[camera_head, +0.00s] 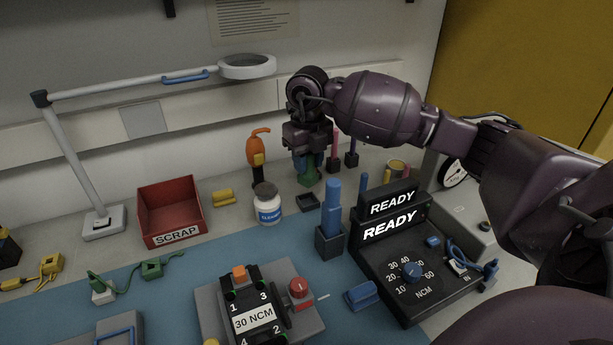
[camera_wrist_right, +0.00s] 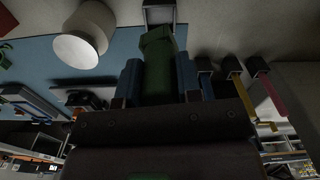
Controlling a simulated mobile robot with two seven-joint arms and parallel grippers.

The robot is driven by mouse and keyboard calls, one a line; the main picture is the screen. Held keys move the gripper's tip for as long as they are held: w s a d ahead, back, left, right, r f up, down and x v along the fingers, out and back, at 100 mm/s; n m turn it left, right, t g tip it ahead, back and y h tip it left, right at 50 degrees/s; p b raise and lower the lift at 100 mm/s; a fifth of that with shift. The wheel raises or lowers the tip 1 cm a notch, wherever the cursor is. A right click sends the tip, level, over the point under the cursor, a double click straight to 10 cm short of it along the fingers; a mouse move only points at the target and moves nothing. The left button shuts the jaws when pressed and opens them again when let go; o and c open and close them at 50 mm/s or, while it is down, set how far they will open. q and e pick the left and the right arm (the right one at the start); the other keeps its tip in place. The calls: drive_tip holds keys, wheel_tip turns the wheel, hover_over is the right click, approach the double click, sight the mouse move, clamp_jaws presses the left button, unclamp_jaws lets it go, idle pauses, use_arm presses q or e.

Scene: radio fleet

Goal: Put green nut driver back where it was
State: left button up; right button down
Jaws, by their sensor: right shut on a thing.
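My right gripper (camera_head: 308,158) is shut on the green nut driver (camera_head: 311,177) and holds it upright near the back of the bench. In the right wrist view the green nut driver (camera_wrist_right: 157,70) sits between the two blue fingers of the right gripper (camera_wrist_right: 158,82). A small dark square holder (camera_head: 308,202) stands just in front of and below the driver, with nothing seen standing in it. A square holder also shows past the driver's end in the right wrist view (camera_wrist_right: 160,14). The driver's upper part is hidden by the gripper. My left gripper is not in view.
Pink (camera_head: 335,155) and purple (camera_head: 352,145) drivers stand in holders close right of the gripper. An orange-handled tool (camera_head: 257,147), a white bottle (camera_head: 268,206) and a red scrap bin (camera_head: 170,207) stand left. A tall blue tool (camera_head: 332,205) and black READY unit (camera_head: 400,260) stand in front.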

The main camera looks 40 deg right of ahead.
sight(308, 177)
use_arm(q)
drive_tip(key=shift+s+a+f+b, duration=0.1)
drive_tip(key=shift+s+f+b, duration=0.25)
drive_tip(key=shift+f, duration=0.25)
use_arm(e)
drive_tip(key=shift+f, duration=2.05)
drive_tip(key=shift+f, duration=0.35)
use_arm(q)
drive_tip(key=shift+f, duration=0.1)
use_arm(e)
drive_tip(key=shift+f, duration=0.1)
drive_tip(key=c, duration=0.8)
unclamp_jaws()
